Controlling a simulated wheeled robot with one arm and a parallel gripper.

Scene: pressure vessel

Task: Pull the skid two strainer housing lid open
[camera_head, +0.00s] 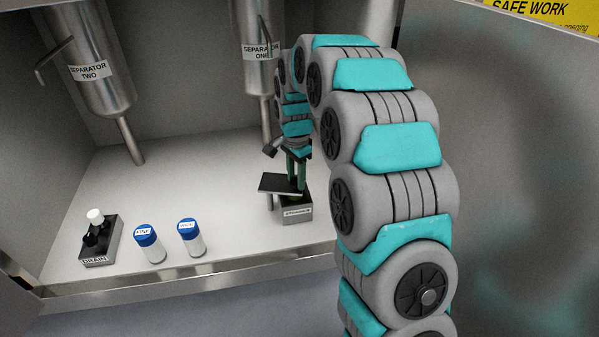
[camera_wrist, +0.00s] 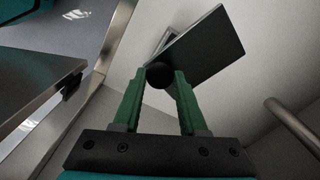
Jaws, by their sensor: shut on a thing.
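The strainer housing (camera_head: 297,213) is a small grey box with a label, too small to read surely, on the bench in the head view. Its dark flat lid (camera_head: 275,184) shows at the top of the box and juts out to the left. In the wrist view the lid (camera_wrist: 212,48) is a dark plate set at an angle beyond the fingers. My gripper (camera_head: 297,180) has green fingers pointing down at the housing. In the wrist view the fingers are shut on a round dark knob (camera_wrist: 159,75) beside the lid. The lid's hinge is hidden.
Separator one (camera_head: 258,50) hangs close behind my arm, separator two (camera_head: 90,65) at the left. A drain block (camera_head: 100,245) and two blue-capped bottles, one left (camera_head: 150,246) and one right (camera_head: 191,240), stand on the bench. A metal edge (camera_head: 190,283) runs along the front.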

